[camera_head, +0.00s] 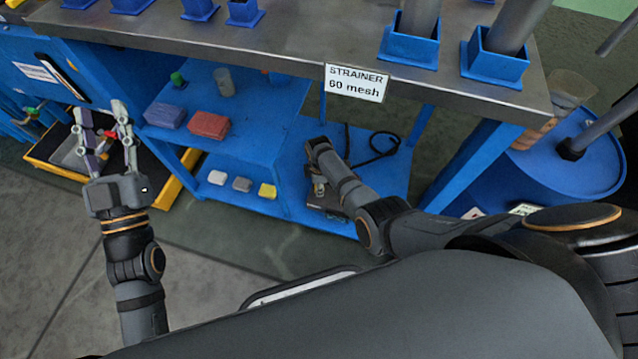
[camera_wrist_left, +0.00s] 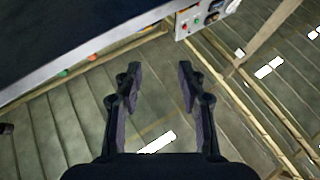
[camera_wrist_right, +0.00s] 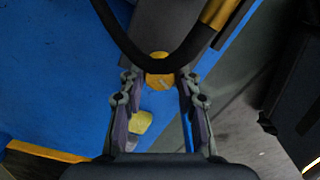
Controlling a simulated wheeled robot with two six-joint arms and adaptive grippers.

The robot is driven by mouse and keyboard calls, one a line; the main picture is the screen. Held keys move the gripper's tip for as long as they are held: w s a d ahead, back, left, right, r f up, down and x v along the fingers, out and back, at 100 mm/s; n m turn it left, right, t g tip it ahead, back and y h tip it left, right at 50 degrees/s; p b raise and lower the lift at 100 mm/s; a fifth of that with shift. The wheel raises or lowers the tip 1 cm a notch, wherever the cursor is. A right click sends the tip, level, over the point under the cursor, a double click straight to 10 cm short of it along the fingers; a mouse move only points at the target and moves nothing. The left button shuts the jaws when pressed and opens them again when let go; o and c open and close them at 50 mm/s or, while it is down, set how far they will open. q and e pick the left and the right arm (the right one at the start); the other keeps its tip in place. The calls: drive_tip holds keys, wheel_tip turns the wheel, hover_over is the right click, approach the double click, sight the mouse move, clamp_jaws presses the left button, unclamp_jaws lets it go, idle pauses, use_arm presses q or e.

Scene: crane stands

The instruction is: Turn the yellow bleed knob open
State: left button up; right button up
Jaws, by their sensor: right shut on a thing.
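The yellow bleed knob (camera_wrist_right: 159,70) shows in the right wrist view as a round disc with a pale mark. My right gripper (camera_wrist_right: 160,82) has its fingertips on either side of the knob and is shut on it. In the head view my right gripper (camera_head: 319,186) points down over a dark unit (camera_head: 328,208) on the lower blue shelf; the knob is hidden there. My left gripper (camera_head: 103,112) is open and empty, held up at the left; its spread fingers also show in the left wrist view (camera_wrist_left: 160,70).
A black hose (camera_wrist_right: 150,62) loops close around the knob. The steel bench top (camera_head: 290,50) with a strainer sign (camera_head: 356,83) overhangs the shelf. Coloured blocks (camera_head: 209,125) lie to the left, a blue drum (camera_head: 575,165) stands right, and a yellow-edged tray (camera_head: 60,168) lies left.

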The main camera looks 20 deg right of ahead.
drive_tip(key=m+p, duration=0.1)
drive_tip(key=m, duration=0.2)
drive_tip(key=m+p, duration=0.1)
drive_tip(key=m, duration=0.6)
drive_tip(key=shift+m, duration=1.3)
drive_tip(key=m, duration=0.2)
drive_tip(key=shift+m, duration=0.3)
drive_tip(key=m, duration=0.4)
drive_tip(key=shift+m, duration=1.4)
use_arm(q)
drive_tip(key=s+f+g, duration=0.1)
drive_tip(key=f+g, duration=0.5)
drive_tip(key=f, duration=0.6)
drive_tip(key=s+f+g, duration=0.2)
drive_tip(key=f+g, duration=0.4)
drive_tip(key=f, duration=0.7)
drive_tip(key=shift+s+d+f+n, duration=0.2)
drive_tip(key=shift+s+f+n, duration=0.1)
drive_tip(key=shift+n, duration=0.1)
use_arm(e)
drive_tip(key=shift+m, duration=1)
use_arm(q)
drive_tip(key=shift+w+y, duration=0.1)
drive_tip(key=shift+y, duration=0.2)
drive_tip(key=shift+w+r, duration=0.2)
drive_tip(key=shift+w, duration=0.05)
